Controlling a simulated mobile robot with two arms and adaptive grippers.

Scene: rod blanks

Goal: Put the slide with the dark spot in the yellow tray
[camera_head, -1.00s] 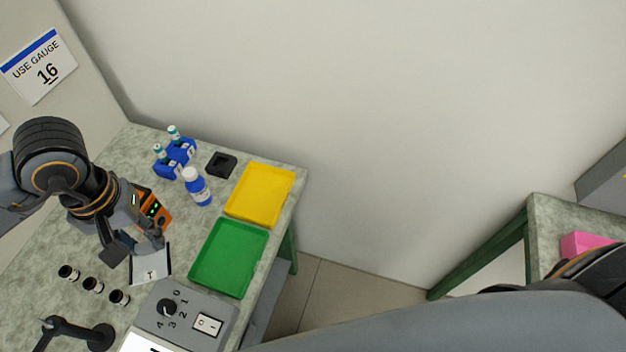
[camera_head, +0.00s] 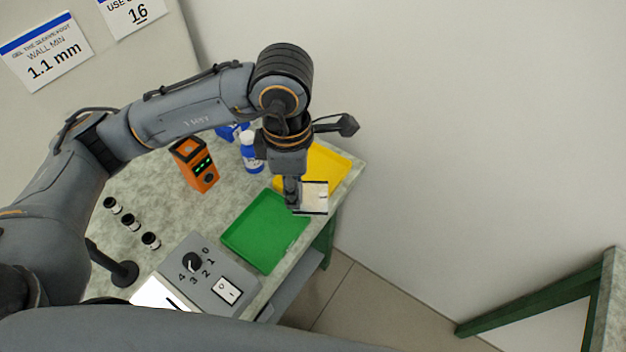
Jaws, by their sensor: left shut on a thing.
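My left gripper (camera_head: 293,203) is shut on a pale, flat slide (camera_head: 314,196) with dark edges. It holds the slide by its left side. In the picture the slide overlaps the lower edge of the yellow tray (camera_head: 333,164) and lies just above the green tray. The height of the slide over the tray is hard to tell. I cannot make out a dark spot on the slide. The gripper and wrist hide the left part of the yellow tray. My right gripper is not in view.
The empty green tray (camera_head: 265,232) lies below the yellow one. A blue bottle (camera_head: 251,155), an orange device (camera_head: 196,165), a grey control box (camera_head: 209,275) and several small black-and-white cylinders (camera_head: 131,222) stand on the table. The right table edge is close to the trays.

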